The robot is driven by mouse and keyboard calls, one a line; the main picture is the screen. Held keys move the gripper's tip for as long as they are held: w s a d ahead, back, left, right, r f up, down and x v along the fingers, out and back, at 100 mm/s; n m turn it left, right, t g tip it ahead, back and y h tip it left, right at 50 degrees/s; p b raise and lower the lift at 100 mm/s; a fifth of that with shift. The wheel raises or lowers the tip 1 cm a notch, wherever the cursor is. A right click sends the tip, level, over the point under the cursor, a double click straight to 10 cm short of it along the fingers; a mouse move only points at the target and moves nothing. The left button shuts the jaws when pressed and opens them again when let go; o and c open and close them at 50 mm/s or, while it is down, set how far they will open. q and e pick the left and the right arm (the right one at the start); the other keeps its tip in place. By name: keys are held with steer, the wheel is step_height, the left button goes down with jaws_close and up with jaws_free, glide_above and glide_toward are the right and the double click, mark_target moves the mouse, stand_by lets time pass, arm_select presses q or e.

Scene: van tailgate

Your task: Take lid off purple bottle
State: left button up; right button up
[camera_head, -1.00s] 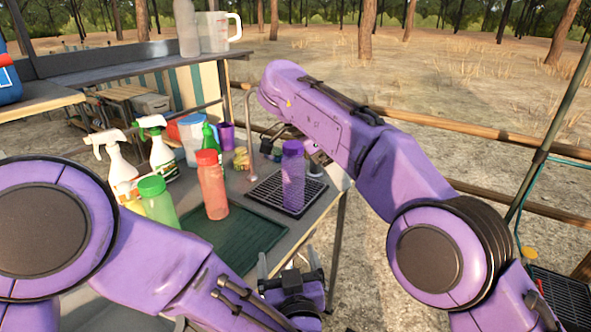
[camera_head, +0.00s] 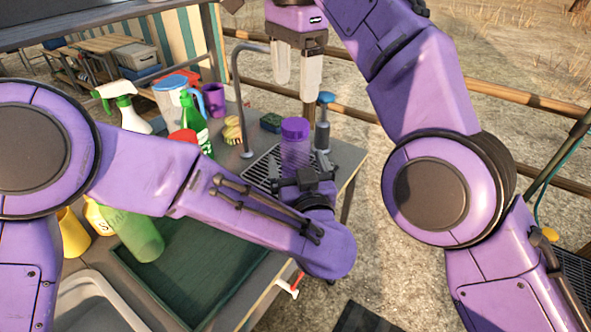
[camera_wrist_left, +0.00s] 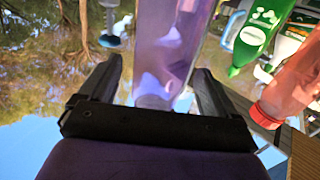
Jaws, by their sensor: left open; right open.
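The purple bottle (camera_head: 295,158) stands upright on the black drying rack (camera_head: 256,172), with its purple lid (camera_head: 295,126) on top. In the left wrist view the bottle (camera_wrist_left: 170,50) appears between the two dark fingers of my left gripper (camera_wrist_left: 158,85), with gaps beside it. In the head view my left gripper (camera_head: 299,168) is open low at the bottle's near side and hides its lower part. My right gripper (camera_head: 297,75) is open and empty above the bottle, pale fingers pointing down, apart from the lid.
A dark green tray (camera_head: 175,270) lies in front.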

arm_select(q)
steer(key=w, duration=0.4)
steer(key=shift+a+f, duration=0.1)
steer(key=shift+a, duration=0.3)
steer(key=c, duration=1.3)
steer(key=o, duration=1.4)
